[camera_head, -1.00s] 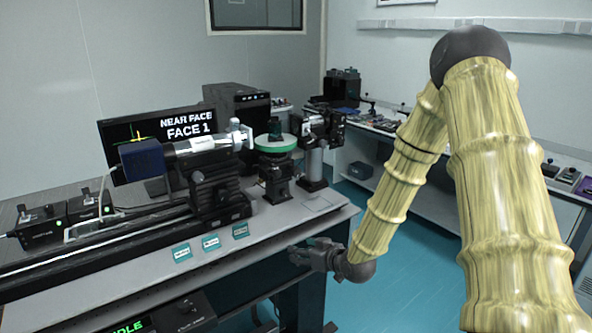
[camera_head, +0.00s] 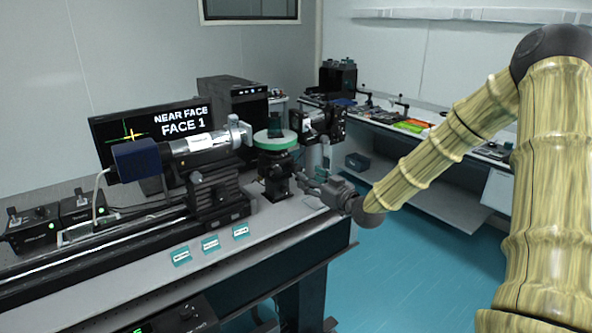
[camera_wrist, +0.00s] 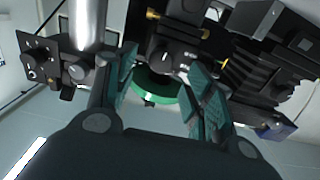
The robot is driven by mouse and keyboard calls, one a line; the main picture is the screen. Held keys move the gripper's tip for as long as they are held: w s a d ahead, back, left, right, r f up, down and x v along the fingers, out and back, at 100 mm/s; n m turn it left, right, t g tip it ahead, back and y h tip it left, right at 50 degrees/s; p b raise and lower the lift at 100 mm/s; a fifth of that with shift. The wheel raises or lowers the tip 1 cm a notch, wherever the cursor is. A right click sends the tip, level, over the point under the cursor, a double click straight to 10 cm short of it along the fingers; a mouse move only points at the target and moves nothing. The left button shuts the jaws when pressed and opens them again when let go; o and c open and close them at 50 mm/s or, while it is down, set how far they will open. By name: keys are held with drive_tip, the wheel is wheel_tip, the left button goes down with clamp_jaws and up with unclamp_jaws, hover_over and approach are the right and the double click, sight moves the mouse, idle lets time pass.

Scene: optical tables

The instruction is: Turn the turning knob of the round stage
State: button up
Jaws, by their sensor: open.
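The round stage (camera_head: 275,141) has a pale top with a green rim and stands on a black mount near the table's right end. A small dark object (camera_head: 274,126) sits on top of it. In the wrist view the green rim (camera_wrist: 156,90) shows between the fingers, with the black mount beside it. A small round knob (camera_wrist: 167,57) shows on the mount's face between the fingertips; it is too small in the head view to make out. My gripper (camera_head: 308,183) is open and empty, just right of the mount. I cannot tell whether a finger touches it.
A silver barrel instrument (camera_head: 200,146) on a black rail stands left of the stage. A black device on a silver post (camera_head: 313,157) stands close behind my gripper. The monitor (camera_head: 155,130) reads "NEAR FACE FACE 1". Teal labels (camera_head: 210,244) lie along the front edge.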

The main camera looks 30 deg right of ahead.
sight(297, 170)
drive_tip(key=shift+w+a+p, duration=0.2)
drive_tip(key=shift+w+p, duration=0.1)
drive_tip(key=shift+w, duration=1.6)
drive_tip(key=shift+w+a+p, duration=0.15)
drive_tip(key=shift+w+p, duration=0.15)
drive_tip(key=shift+w, duration=1.6)
drive_tip(key=shift+c, duration=0.4)
drive_tip(key=c, duration=0.9)
